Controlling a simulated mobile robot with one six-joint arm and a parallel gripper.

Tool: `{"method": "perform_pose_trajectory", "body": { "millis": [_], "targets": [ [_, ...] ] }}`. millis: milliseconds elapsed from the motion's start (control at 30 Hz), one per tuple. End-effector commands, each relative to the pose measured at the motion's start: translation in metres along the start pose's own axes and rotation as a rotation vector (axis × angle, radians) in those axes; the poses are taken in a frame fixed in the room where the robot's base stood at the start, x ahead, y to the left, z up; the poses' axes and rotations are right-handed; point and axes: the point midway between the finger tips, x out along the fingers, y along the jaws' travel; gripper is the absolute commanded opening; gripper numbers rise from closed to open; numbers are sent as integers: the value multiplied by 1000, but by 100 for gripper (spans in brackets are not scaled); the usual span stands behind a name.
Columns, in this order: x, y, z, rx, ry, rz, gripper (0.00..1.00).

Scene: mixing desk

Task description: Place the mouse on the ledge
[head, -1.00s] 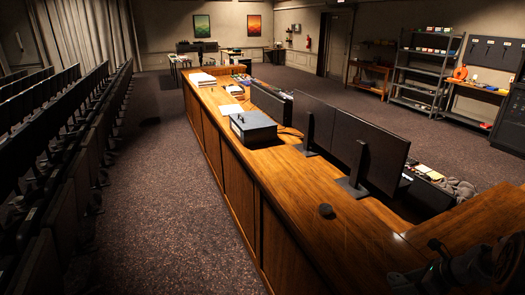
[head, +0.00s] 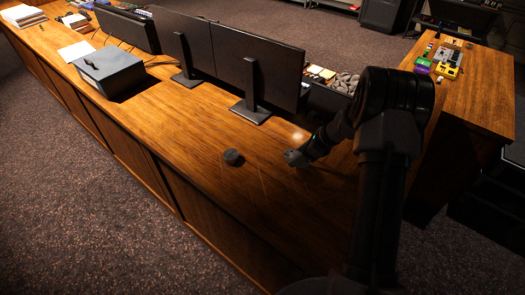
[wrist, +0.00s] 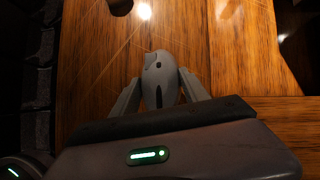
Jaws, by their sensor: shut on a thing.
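The mouse (wrist: 159,78) is grey and rounded, with dark slots on top. My gripper (wrist: 160,92) is shut on it, one finger along each side. In the head view my gripper (head: 306,154) is low over the wooden ledge (head: 200,125), the long desk top, with the mouse (head: 295,158) at its tip. A small dark round object (head: 233,157) stands to the left of it. I cannot tell whether the mouse touches the wood.
Two monitors (head: 272,66) on stands rise behind the gripper. A grey box (head: 110,72) and papers (head: 76,50) lie farther left. A side desk (head: 468,96) with colourful small boxes (head: 447,62) is at the right. The wood left of the round object is clear.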

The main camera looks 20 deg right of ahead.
Motion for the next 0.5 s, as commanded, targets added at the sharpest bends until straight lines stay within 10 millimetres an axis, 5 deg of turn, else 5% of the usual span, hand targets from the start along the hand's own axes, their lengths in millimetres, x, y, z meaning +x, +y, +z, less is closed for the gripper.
{"method": "perform_pose_trajectory", "body": {
  "millis": [300,500],
  "targets": [
    [1,88,-19,1,1,1,10],
    [0,127,-26,0,0,0,10]
  ]
}}
